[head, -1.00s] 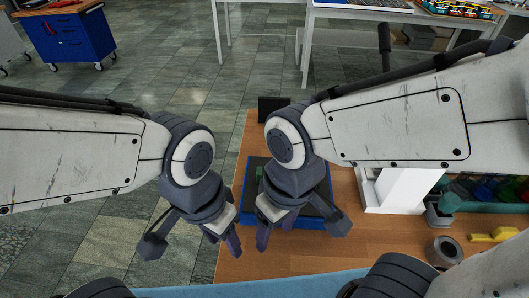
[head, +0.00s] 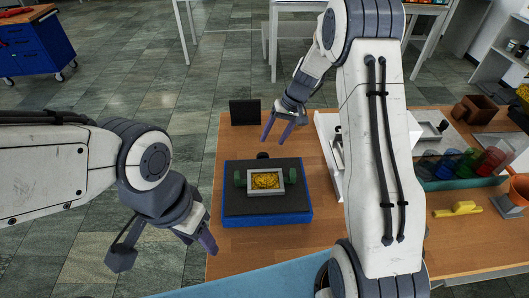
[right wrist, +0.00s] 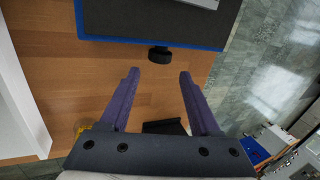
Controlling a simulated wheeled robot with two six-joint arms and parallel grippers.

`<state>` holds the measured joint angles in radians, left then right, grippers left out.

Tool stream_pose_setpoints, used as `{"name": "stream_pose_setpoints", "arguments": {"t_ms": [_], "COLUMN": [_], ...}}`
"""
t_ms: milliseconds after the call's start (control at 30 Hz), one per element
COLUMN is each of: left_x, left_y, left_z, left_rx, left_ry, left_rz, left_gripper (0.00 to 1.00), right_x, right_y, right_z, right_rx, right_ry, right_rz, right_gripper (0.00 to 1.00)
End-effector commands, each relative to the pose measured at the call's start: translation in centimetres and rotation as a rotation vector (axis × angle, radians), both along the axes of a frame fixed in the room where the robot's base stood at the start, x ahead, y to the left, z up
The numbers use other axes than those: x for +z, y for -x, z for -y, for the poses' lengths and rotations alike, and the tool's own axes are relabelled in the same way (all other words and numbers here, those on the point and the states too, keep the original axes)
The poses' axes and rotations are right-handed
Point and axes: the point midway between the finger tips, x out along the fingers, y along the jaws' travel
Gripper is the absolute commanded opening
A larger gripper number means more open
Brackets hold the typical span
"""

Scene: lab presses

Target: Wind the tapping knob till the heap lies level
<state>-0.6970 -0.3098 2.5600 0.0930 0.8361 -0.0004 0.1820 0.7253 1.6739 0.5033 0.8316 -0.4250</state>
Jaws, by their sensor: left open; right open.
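A blue-edged black device (head: 236,208) stands on the wooden bench. A grey square frame (head: 252,188) on its top holds a yellow grainy heap (head: 265,181), with green blocks at its left and right. I cannot tell how level the heap is. The black tapping knob (head: 263,156) sticks out from the device's far side. It also shows in the right wrist view (right wrist: 160,54). My right gripper (head: 277,136) is open and empty beyond the knob; the knob lies just ahead of its fingertips (right wrist: 159,74), apart from them. My left gripper (head: 202,243) is open, left of the device near the bench edge.
A small black panel (head: 244,112) stands at the bench's far left corner. A white stand (head: 332,165) is right of the device, partly behind my right arm. Coloured containers (head: 468,163), a yellow tool (head: 457,209) and an orange pot (head: 519,188) are at the right.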

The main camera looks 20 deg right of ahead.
Motion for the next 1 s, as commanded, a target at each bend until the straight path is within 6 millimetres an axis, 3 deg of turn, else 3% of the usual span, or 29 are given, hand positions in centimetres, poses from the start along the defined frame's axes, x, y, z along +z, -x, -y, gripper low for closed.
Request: {"name": "stream_pose_setpoints", "arguments": {"t_ms": [400,833,867,1000], "left_x": [1.6,1.8,1.8,1.8], "left_y": [0.0,0.0,0.0,0.0], "left_z": [0.0,0.0,0.0,0.0], "left_rx": [0.000,0.001,0.001,0.001], "left_ry": [0.000,0.000,0.000,0.000], "left_rz": [0.000,0.000,0.000,0.000], "left_gripper": [0.50,0.50,0.50,0.50], "right_x": [-6.6,-7.9,-7.9,-7.9], "right_y": [-0.2,-0.2,-0.2,-0.2], "right_z": [-2.7,-3.1,-3.1,-3.1], "right_rx": [0.001,0.001,0.001,0.001], "right_ry": [0.000,0.001,0.001,0.001], "right_rz": [-0.004,-0.002,-0.002,-0.002], "right_gripper": [0.63,0.63,0.60,0.06]}}
